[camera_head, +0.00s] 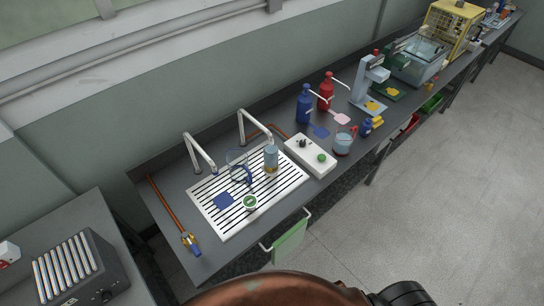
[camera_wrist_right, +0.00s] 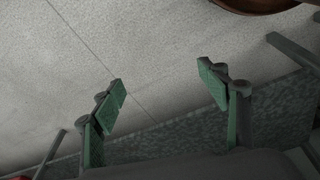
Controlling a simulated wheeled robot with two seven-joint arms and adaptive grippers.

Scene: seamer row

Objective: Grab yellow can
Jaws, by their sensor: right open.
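A small yellow object (camera_head: 377,121) lies on the dark bench next to a small blue container (camera_head: 366,127); it is too small to tell whether it is a can. A grey-blue cylinder with a yellowish lower part (camera_head: 271,160) stands on the white slotted drain board (camera_head: 222,229). My right gripper (camera_wrist_right: 160,78) is open and empty in the right wrist view, its green-padded fingers wide apart over pale floor. No can shows in that view. My left gripper is not in view.
A green towel (camera_head: 289,243) hangs at the front edge. The floor (camera_head: 440,190) is clear.

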